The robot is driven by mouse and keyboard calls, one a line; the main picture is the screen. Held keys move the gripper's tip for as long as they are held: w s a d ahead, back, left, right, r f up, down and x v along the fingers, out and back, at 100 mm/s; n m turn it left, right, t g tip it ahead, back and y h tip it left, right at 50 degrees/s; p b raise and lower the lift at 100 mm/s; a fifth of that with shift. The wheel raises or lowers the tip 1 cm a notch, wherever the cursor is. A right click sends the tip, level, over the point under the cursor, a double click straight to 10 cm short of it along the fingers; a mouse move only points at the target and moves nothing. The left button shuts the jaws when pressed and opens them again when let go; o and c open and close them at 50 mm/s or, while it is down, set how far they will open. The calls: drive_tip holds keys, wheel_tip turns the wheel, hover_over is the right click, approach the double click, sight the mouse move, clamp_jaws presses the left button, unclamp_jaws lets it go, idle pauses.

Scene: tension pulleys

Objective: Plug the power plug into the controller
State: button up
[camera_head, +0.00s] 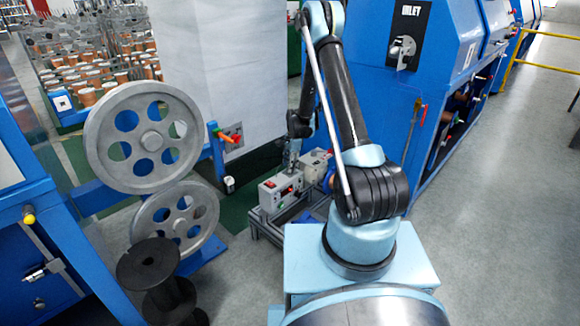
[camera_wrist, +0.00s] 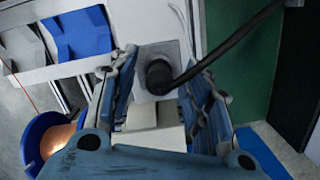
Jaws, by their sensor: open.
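In the wrist view, a black round plug (camera_wrist: 158,74) with a thick black cable sits against a light grey square face. The cable leads to the upper right. My gripper (camera_wrist: 160,68) is open, with one finger on each side of the plug and visible gaps between. The plug cannot be made out in the head view. I cannot tell whether the plug is seated in a socket.
A low metal frame (camera_head: 262,228) carries the boxes, with a second grey box (camera_head: 316,160) behind. Large grey pulleys (camera_head: 145,138) and a black spool (camera_head: 150,264) stand left. A blue machine (camera_head: 455,60) stands right. In the wrist view, a blue-rimmed copper spool (camera_wrist: 38,140) lies lower left.

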wheel_tip(320, 180, up, 12)
drive_tip(key=d, duration=0.1)
drive_tip(key=shift+w+d, duration=0.15)
drive_tip(key=shift+w, duration=0.15)
idle(0.3)
drive_tip(key=shift+f, duration=0.1)
